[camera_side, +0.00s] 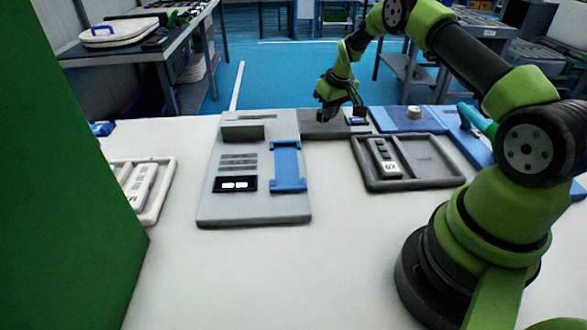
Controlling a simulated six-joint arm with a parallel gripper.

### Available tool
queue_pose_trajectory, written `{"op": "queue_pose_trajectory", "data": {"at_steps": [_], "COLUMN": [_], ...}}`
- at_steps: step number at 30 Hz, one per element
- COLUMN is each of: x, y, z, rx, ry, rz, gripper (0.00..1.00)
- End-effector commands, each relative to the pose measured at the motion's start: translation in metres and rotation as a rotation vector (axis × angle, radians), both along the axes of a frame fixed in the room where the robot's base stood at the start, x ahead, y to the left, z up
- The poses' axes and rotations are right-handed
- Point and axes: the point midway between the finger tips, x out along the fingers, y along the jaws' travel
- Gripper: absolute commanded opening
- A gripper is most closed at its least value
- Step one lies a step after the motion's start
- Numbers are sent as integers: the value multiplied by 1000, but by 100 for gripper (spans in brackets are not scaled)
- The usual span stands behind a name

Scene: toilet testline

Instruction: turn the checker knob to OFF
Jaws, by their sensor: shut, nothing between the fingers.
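A light-grey panel (255,206) with a small lit display (235,184) and a blue cradle (288,166) lies on the white table. Behind its right side is a low dark-grey box (346,132) with a small screen (357,120) at its right end. I cannot tell for certain which unit is the checker. No knob shows clearly; my gripper may hide it.
A dark tray (368,178) holding a small grey device (382,158) is at right. Behind it, a blue plate (388,122) carries a round beige piece (413,112). A white tray (164,196) with a white remote-like device (141,187) is at left. The table's front middle is clear.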

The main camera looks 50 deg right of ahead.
Motion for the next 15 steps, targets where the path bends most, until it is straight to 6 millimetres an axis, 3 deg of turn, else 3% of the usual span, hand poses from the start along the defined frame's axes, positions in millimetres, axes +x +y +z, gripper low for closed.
{"op": "queue_pose_trajectory", "data": {"at_steps": [1, 15], "x": [-6, -9], "y": [-5, -19], "z": [-9, -10], "rx": [-2, -1], "ry": [13, 17], "rz": [-4, -6], "gripper": [0, 0]}}
